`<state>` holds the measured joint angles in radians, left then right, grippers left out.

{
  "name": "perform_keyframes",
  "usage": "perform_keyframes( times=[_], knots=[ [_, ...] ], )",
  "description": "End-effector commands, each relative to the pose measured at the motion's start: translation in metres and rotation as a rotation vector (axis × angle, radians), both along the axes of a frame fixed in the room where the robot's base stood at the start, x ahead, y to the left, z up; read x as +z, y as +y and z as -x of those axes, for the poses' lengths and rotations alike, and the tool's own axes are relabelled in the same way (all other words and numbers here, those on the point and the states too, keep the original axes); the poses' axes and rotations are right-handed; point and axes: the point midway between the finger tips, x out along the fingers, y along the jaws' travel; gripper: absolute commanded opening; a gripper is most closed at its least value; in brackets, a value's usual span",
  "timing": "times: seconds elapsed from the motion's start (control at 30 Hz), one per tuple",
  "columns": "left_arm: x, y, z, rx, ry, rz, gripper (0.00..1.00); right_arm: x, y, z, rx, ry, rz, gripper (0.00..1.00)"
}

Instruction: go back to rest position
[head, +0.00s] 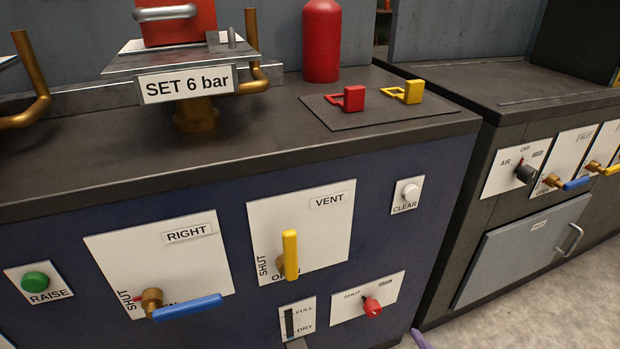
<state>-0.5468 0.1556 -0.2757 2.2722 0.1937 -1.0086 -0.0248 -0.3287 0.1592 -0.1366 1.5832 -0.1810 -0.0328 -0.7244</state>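Neither of my grippers shows in the head view. The dark blue bench front (360,220) carries a RIGHT valve with a blue lever (188,307) lying nearly level and pointing right. Its VENT valve has a yellow lever (290,255) standing upright, partly over the OPEN lettering. A red knob (372,306) sits on a plate marked SHUT. A green RAISE button (35,281) is at the left and a white CLEAR button (410,191) at the right. A SET 6 bar sign (187,83) hangs before a brass stand (196,115).
On the bench top are a red cylinder (321,42) and a dark mat (385,119) with a red lockout piece (348,98) and a yellow one (405,91). A second bench (500,90) with valves and a drawer (522,250) stands right. Bare floor (540,325) shows at lower right.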

Motion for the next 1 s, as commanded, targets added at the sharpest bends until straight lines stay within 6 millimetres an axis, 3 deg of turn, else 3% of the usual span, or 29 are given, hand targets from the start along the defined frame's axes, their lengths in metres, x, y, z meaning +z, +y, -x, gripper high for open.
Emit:
perform_keyframes(
  times=[0.17,0.4,0.9,1.0],
  knots=[
    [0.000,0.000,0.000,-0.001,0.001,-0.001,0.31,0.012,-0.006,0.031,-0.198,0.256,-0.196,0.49],
    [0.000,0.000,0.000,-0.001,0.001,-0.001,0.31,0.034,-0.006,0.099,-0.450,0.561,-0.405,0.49],
    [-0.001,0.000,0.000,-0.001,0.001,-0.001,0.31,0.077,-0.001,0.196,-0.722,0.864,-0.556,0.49],
    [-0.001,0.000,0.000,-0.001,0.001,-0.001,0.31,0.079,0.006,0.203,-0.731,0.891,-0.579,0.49]
  ],
)
